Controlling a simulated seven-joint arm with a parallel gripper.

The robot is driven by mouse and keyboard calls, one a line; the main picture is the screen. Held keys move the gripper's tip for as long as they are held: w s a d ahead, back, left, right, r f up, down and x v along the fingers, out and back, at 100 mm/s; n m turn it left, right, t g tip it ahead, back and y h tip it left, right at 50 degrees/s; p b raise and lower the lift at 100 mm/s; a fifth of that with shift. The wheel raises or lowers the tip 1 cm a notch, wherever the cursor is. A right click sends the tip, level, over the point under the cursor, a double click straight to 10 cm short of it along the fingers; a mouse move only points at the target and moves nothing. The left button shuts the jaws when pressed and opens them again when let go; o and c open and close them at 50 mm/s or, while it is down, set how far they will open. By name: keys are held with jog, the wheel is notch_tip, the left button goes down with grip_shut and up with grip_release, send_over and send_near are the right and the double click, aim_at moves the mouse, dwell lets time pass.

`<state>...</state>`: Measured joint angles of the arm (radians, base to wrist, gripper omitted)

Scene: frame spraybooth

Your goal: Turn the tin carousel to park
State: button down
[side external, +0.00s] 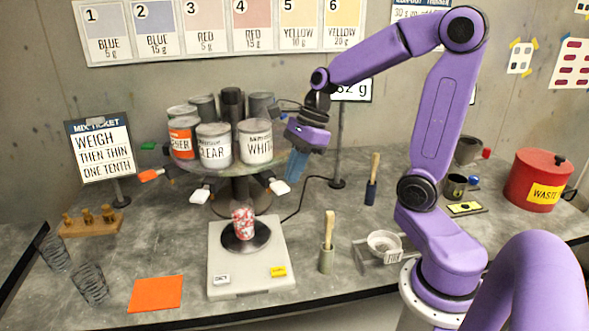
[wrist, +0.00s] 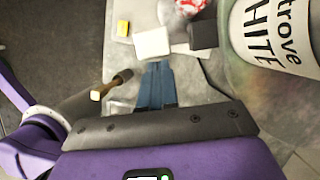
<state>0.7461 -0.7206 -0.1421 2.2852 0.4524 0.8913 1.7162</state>
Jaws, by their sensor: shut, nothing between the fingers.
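The tin carousel (side external: 240,189) stands behind the scale on a central post. It bears several tins, including a white tin (side external: 255,142) marked WHITE, a CLEAR tin (side external: 214,146) and an orange-labelled tin (side external: 182,138). Paddles stick out from its rim: an orange one (side external: 151,175), a white one (side external: 199,196) and another white one (side external: 280,187) at the right. My gripper (side external: 293,174) is shut and empty, its blue fingers pointing down beside the right white paddle. In the wrist view the fingertips (wrist: 157,66) lie close to this white paddle (wrist: 152,43); contact is unclear. No park mark is readable.
A scale (side external: 250,272) bearing a red-and-white cup (side external: 243,222) stands in front of the carousel. The red waste pot (side external: 535,172) is far right.

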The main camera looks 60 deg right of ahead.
aim_at(278, 186)
jog(key=shift+w+a+m+t, duration=0.15)
jog(key=shift+w+a+m, duration=0.15)
jog(key=shift+a, duration=0.45)
jog(key=shift+w+a+m+t, duration=0.2)
jog(key=shift+a+m, duration=0.2)
jog(key=shift+a, duration=0.35)
jog(key=w+a+m, duration=0.2)
jog(key=w+a, duration=0.7)
jog(key=a, duration=0.2)
jog(key=w+a, duration=0.2)
jog(key=w, duration=0.6)
jog(key=w+a+m+h, duration=0.1)
jog(key=w, duration=0.7)
jog(key=shift+w+a+t, duration=0.2)
jog(key=shift+a+t, duration=0.2)
jog(key=shift+t, duration=0.05)
